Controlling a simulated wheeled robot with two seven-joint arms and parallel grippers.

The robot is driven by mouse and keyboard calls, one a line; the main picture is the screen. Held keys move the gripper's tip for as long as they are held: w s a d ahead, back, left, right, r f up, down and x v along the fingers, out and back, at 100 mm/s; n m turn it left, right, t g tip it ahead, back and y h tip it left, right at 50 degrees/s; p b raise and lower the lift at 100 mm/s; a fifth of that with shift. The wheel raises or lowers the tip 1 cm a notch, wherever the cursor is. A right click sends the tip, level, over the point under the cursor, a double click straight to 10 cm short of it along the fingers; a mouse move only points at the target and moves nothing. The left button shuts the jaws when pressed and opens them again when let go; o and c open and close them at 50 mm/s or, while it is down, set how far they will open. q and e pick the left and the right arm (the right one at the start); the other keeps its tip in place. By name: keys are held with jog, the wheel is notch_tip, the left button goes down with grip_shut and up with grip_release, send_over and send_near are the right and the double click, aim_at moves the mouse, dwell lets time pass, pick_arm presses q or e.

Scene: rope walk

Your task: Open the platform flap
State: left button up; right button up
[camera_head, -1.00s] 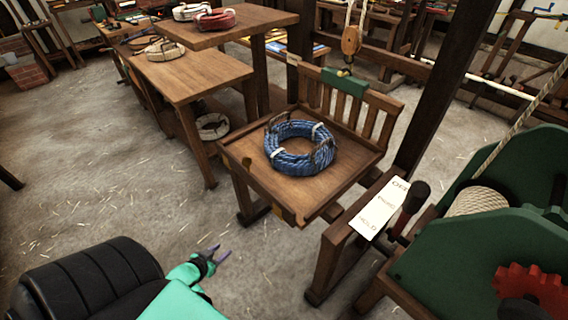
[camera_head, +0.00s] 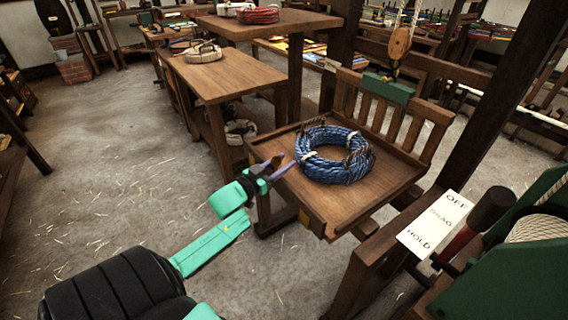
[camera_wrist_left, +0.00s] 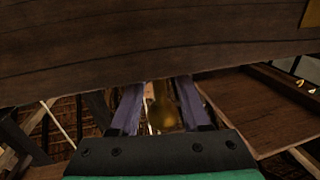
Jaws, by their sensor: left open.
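The wooden platform (camera_head: 385,192) hangs at the centre right of the head view, with a coil of blue rope (camera_head: 335,168) lying on it. Its low front-left side board, which looks like the flap (camera_head: 300,212), stands upright. My left gripper (camera_head: 280,168) is at the far end of this board, its purple fingers open. In the left wrist view, a brass knob (camera_wrist_left: 163,108) shows between the two fingers, below the dark board (camera_wrist_left: 160,50). I cannot tell whether the fingers touch the knob. My right gripper is out of view.
A pulley block (camera_head: 400,42) hangs above the platform. Wooden tables (camera_head: 225,75) with rope coils stand behind. The floor at the left (camera_head: 110,180) is open.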

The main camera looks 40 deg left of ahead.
pick_arm(q)
jog(key=shift+w, duration=0.35)
grip_shut()
